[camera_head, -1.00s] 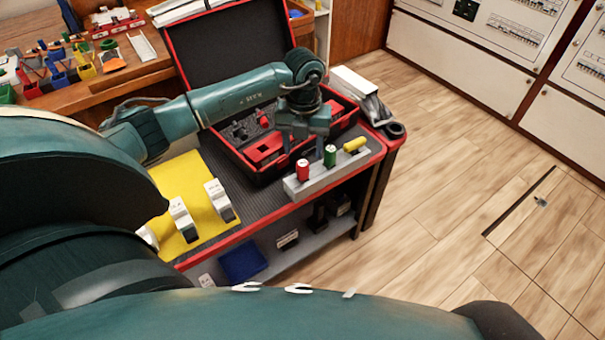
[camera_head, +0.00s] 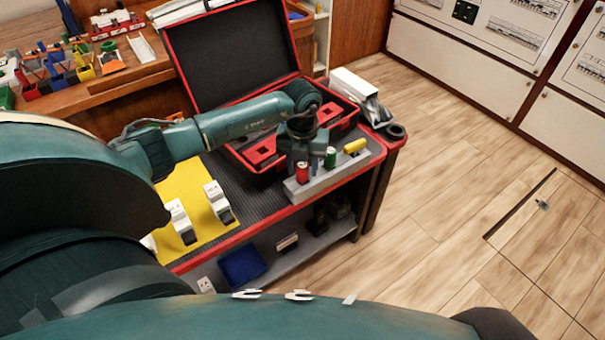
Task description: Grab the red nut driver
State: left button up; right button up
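The red nut driver (camera_head: 302,174) stands upright in a grey rack (camera_head: 326,182) at the front right of the cart top, its red handle showing. A green-handled driver (camera_head: 330,158) and a yellow-handled one (camera_head: 355,146) are to its right in the same rack; the yellow one lies tilted. My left gripper (camera_head: 305,160) points down over the rack, its fingers apart around the top of the red handle. I cannot tell whether they touch it. My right gripper is not in view.
An open black and red toolbox (camera_head: 262,178) stands behind the rack, under my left arm. A yellow mat (camera_head: 190,183) with white breakers (camera_head: 217,196) lies left on the cart. A roll of dark tape (camera_head: 396,132) is at the right corner.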

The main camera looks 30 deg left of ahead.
pick_arm(q)
jog(key=c, duration=0.8)
jog(key=shift+r, duration=0.1)
